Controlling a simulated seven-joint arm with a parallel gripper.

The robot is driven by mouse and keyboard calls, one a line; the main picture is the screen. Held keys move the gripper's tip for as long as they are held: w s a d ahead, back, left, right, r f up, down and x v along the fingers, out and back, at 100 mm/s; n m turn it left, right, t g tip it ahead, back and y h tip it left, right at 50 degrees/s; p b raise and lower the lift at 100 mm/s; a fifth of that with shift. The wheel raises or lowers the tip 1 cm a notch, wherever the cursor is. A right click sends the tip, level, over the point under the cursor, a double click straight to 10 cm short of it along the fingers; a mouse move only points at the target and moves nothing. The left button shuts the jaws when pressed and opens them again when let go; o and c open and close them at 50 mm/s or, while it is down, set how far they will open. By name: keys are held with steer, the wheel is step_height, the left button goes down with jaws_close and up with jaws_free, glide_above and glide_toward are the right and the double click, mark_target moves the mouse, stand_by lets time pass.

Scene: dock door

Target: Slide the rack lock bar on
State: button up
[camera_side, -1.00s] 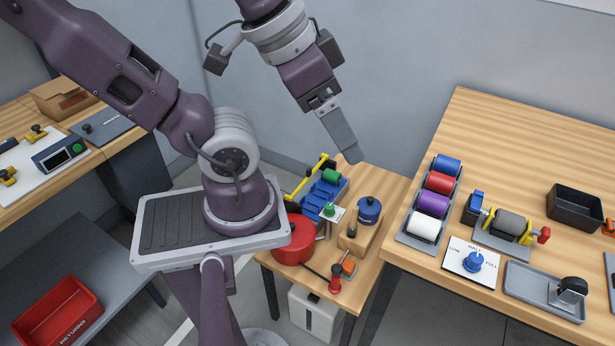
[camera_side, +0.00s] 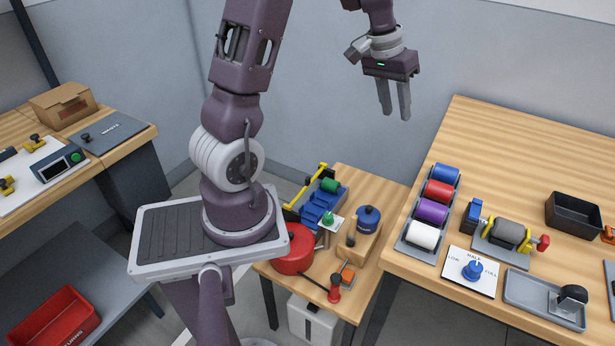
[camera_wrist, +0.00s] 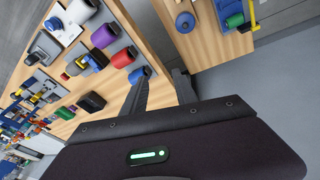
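On the small middle table, a blue stepped rack (camera_side: 318,206) holds a green roll (camera_side: 330,185). A yellow bar (camera_side: 305,188) runs along the rack's left and far side; I take it for the lock bar, but its exact fit on the rack is too small to tell. In the wrist view the yellow bar (camera_wrist: 251,16) is at the top right, partly cut off, beside the green roll (camera_wrist: 235,20). My gripper (camera_side: 394,108) is open and empty, high above the tables, to the right of and well above the rack. Its spread fingers show in the wrist view (camera_wrist: 160,92).
On the right bench, a grey holder (camera_side: 411,243) carries blue, red, purple and white rolls. A dial plate (camera_side: 458,281), a roller device (camera_side: 507,232) and a black bin (camera_side: 573,214) stand nearby. A red pot (camera_side: 291,252) and blue canister (camera_side: 368,219) are near the rack.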

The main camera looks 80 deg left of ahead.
steer(key=a+f+n+g, duration=0.1)
steer(key=a+f+n, duration=0.1)
steer(key=a+f, duration=0.65)
steer(key=n+g, duration=0.2)
glide_above(308, 178)
steer(key=shift+y, duration=0.4)
steer(key=f, duration=2)
steer(key=shift+w+f, duration=0.15)
steer(key=shift+w, duration=0.15)
steer(key=f, duration=0.7)
steer(key=shift+s+a+f, duration=0.1)
steer(key=shift+s, duration=0.3)
steer(key=shift+f, duration=0.45)
jaws_close()
steer(key=shift+r, duration=0.1)
